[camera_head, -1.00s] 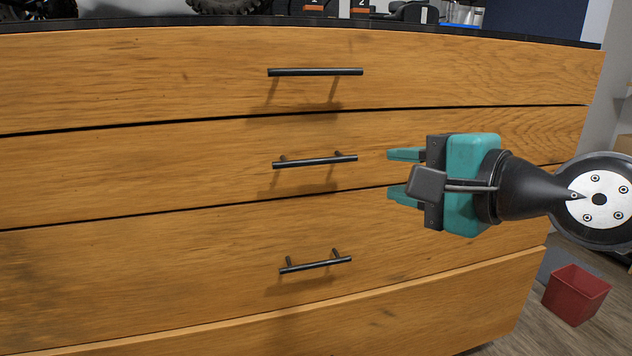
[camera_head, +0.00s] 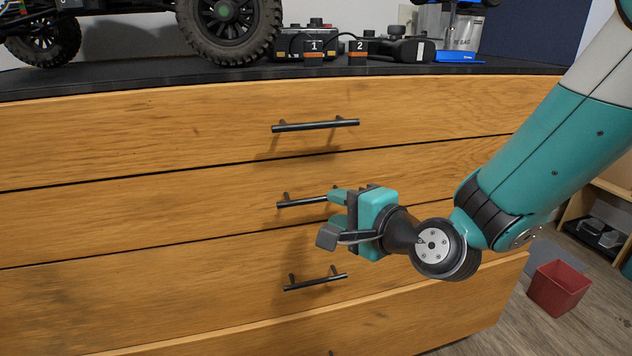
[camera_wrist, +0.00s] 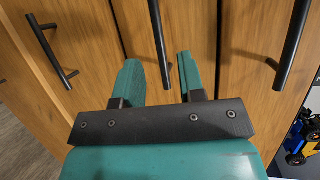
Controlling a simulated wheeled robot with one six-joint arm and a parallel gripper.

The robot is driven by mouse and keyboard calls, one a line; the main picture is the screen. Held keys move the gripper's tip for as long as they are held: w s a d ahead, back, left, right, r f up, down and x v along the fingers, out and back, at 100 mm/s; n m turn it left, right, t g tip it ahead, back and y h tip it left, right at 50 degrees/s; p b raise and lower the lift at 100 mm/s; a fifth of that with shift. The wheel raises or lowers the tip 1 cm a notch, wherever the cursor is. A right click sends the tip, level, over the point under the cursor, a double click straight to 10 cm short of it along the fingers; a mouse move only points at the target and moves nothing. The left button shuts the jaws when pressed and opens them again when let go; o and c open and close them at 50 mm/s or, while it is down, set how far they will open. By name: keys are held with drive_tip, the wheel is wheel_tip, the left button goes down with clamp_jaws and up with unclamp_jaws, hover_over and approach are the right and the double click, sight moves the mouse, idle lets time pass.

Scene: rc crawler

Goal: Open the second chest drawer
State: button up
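The second drawer (camera_head: 150,205) has a black bar handle (camera_head: 296,203). My gripper (camera_head: 336,207) is at the right end of that handle, with its teal fingers one above the other and pointing left. Its upper finger covers the handle's right end in the head view. In the wrist view the same handle (camera_wrist: 157,30) runs between the two spread fingers (camera_wrist: 158,62), with a visible gap on each side. The gripper is open; how deep the bar sits between the fingers is unclear.
The top drawer's handle (camera_head: 315,125) is above, and the third drawer's handle (camera_head: 315,281) is below, near my gripper. A crawler vehicle (camera_head: 228,25) and controllers (camera_head: 310,45) stand on the black top. A red bin (camera_head: 558,287) is on the floor at right.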

sight(318, 201)
drive_tip(key=x, duration=0.6)
drive_tip(key=shift+w+a+f+p, duration=0.1)
drive_tip(key=shift+w+a+p, duration=0.15)
drive_tip(key=shift+p, duration=0.15)
drive_tip(key=shift+c, duration=0.2)
clamp_jaws()
